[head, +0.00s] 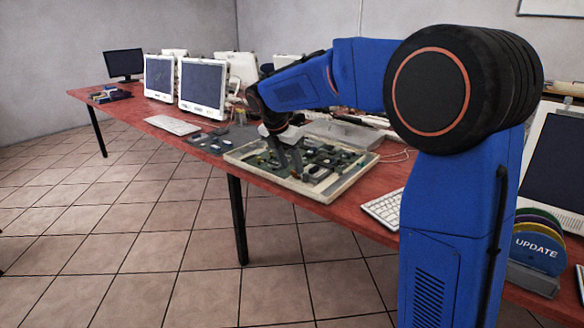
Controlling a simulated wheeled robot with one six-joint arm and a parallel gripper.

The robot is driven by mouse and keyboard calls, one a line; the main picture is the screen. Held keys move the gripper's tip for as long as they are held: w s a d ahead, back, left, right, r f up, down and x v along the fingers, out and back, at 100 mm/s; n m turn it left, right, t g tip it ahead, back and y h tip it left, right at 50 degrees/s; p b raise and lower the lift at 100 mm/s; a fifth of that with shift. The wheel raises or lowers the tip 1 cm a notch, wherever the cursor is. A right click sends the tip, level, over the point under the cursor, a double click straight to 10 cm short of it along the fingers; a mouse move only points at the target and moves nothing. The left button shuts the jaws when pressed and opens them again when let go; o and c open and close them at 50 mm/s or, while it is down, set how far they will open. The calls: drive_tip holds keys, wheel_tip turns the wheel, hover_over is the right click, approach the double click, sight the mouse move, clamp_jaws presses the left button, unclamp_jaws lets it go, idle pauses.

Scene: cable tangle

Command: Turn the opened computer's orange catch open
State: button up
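The opened computer (328,192) lies flat on the red table in the head view, a pale frame with dark green boards and parts showing inside. My gripper (288,168) reaches down from my blue arm over the left middle part of these boards. Its dark fingers are close to the boards, and I cannot tell whether they touch anything. The fingers blend with the dark parts, so I cannot tell whether they are open or shut. I cannot make out the orange catch; it is too small or hidden by the gripper.
The red table (225,134) holds white all-in-one computers (203,88) behind and a keyboard (172,125) to the left. Another keyboard (382,208) lies to the right, near a rack of coloured discs (537,252). Cables lie behind the opened computer. The tiled floor in front is clear.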

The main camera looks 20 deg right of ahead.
drive_tip(key=shift+x, duration=0.8)
clamp_jaws()
